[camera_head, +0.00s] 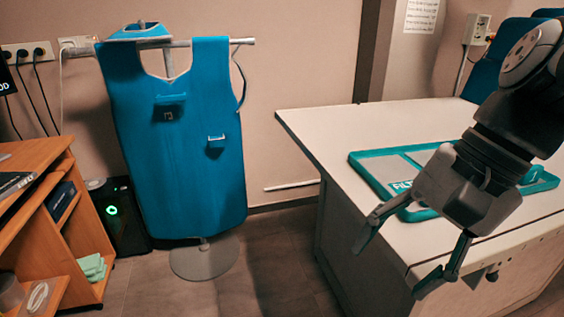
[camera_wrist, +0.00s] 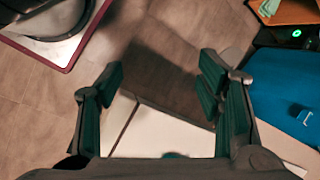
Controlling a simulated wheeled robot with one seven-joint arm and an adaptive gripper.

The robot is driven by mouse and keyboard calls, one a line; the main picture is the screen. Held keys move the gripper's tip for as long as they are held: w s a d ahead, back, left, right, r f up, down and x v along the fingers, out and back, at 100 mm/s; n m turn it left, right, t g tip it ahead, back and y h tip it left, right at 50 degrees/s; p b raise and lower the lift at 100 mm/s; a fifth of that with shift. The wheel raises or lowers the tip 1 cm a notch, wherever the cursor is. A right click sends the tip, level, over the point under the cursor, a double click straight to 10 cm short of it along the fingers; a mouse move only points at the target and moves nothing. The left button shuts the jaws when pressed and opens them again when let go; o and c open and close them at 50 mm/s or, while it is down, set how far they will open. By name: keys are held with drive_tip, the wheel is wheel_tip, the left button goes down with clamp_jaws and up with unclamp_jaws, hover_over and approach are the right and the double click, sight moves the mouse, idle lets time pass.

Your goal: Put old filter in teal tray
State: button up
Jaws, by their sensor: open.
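The teal tray (camera_head: 400,150) lies flat on the white table at the right in the head view. It has a pale inside and a label reading "FILT", and my arm covers much of it. My gripper (camera_head: 388,270) is open and empty, in front of the tray and near the table's front left corner, fingers pointing down and left. In the wrist view my gripper (camera_wrist: 162,82) has its two fingers wide apart with nothing between them. I cannot pick out the old filter in either view.
The white table (camera_head: 330,125) has bare room left of the tray. A blue apron (camera_head: 185,130) hangs on a stand at the left. A wooden shelf desk (camera_head: 35,215) stands at the far left. Brown floor tiles (camera_head: 265,260) lie clear between them.

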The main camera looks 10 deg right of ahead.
drive_tip(key=s+f+n+h, duration=0.4)
drive_tip(key=s+n, duration=0.4)
drive_tip(key=n, duration=0.2)
drive_tip(key=shift+s+a+n+g, duration=0.3)
drive_tip(key=shift+s+a+g, duration=0.1)
drive_tip(key=shift+a, duration=0.05)
